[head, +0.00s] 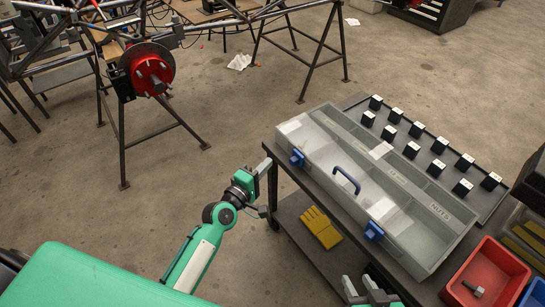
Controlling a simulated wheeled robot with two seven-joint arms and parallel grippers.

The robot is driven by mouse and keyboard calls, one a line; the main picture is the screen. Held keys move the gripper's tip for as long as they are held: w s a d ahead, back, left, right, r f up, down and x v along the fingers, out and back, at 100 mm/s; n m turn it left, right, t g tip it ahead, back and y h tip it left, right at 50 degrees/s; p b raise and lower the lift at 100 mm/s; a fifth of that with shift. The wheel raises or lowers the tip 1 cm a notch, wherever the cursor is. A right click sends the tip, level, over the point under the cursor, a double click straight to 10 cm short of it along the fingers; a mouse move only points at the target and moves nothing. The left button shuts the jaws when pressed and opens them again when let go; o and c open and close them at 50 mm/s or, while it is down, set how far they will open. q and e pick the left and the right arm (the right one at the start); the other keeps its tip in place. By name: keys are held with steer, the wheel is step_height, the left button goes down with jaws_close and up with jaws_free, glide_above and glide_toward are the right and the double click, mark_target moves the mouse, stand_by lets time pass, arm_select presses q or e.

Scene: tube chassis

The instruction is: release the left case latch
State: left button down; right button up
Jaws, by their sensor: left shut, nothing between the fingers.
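A long grey case with a clear lid (330,150) lies shut on a dark cart. Its left latch (297,157) is a small blue piece on the front edge; whether it is fastened is too small to tell. A matching blue right latch (373,231) sits further along that edge, with a blue handle (347,180) between them. My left gripper (267,166) is shut and empty, beside the cart's left corner, left of the left latch and apart from it. My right gripper (362,284) is at the bottom edge, partly cut off, its fingers apart with nothing visible between them.
Small black blocks (417,129) stand in rows on a dark tray behind the case. A red bin (485,275) stands at right. Yellow gloves (321,227) lie on the lower shelf. A tube chassis with a red hub (152,70) stands at upper left. Open floor lies between.

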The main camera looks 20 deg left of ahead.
arm_select(q)
steer(key=v, duration=0.4)
steer(key=shift+a, duration=0.2)
stand_by(0.3)
